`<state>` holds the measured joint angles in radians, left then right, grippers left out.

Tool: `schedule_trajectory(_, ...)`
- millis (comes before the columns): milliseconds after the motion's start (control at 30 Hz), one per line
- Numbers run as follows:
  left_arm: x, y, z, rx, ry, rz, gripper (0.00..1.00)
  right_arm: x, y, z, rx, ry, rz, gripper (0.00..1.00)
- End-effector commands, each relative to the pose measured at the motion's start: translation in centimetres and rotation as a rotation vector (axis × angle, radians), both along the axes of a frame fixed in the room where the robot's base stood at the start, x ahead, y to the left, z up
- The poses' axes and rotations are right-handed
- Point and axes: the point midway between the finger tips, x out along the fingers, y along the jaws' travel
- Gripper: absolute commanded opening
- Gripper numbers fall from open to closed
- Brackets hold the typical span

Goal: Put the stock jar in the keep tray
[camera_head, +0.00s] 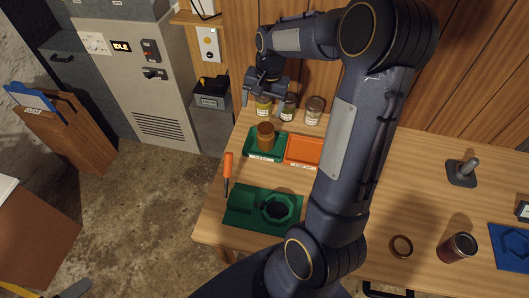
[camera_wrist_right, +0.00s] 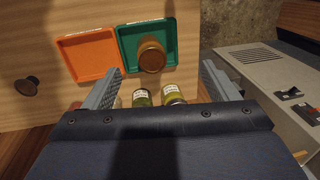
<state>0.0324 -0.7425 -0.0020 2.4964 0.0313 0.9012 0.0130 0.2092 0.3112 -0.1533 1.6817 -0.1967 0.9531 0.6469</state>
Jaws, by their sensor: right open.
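A brown-lidded amber jar (camera_head: 265,136) stands upright in the green tray (camera_head: 250,146); it also shows in the right wrist view (camera_wrist_right: 152,56). An orange tray (camera_head: 303,150) adjoins it. I cannot read the tray labels or tell which is the keep tray. Several labelled jars (camera_head: 314,111) stand behind the trays; two show between my fingers in the right wrist view (camera_wrist_right: 142,98). I cannot tell which jar is the stock jar. My right gripper (camera_head: 267,97) is open and empty, above the back-left jars. My left gripper is out of view.
A green fixture (camera_head: 240,204) with an octagonal recess and an orange-handled tool (camera_head: 227,168) lie at the front left. A dark jar (camera_head: 457,247), a ring (camera_head: 402,246), a grey handled block (camera_head: 462,173) and a blue fixture (camera_head: 510,258) are at right. A wooden wall backs the table.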

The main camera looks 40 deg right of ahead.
Motion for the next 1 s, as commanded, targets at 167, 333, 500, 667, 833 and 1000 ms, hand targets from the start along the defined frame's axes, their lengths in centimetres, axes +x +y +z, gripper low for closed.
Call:
schedule_trajectory(167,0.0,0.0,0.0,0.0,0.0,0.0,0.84,-7.4,6.2,6.8,0.048,-0.191,0.248,0.8)
schedule_trajectory(333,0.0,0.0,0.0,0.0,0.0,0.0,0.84,-14.7,11.5,8.9,0.049,-0.356,0.482,0.8)
schedule_trajectory(500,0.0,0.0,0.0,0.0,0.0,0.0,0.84,-19.7,15.0,8.2,0.021,-0.47,0.651,0.8)
schedule_trajectory(667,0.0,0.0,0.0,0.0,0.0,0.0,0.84,-21.5,16.3,7.4,0.005,-0.512,0.719,0.8)
schedule_trajectory(833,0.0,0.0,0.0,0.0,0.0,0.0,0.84,-21.7,16.5,7.3,0.004,-0.517,0.727,0.8)
schedule_trajectory(1000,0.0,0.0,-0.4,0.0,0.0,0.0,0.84,-21.7,16.4,7.0,0.003,-0.516,0.726,0.8)
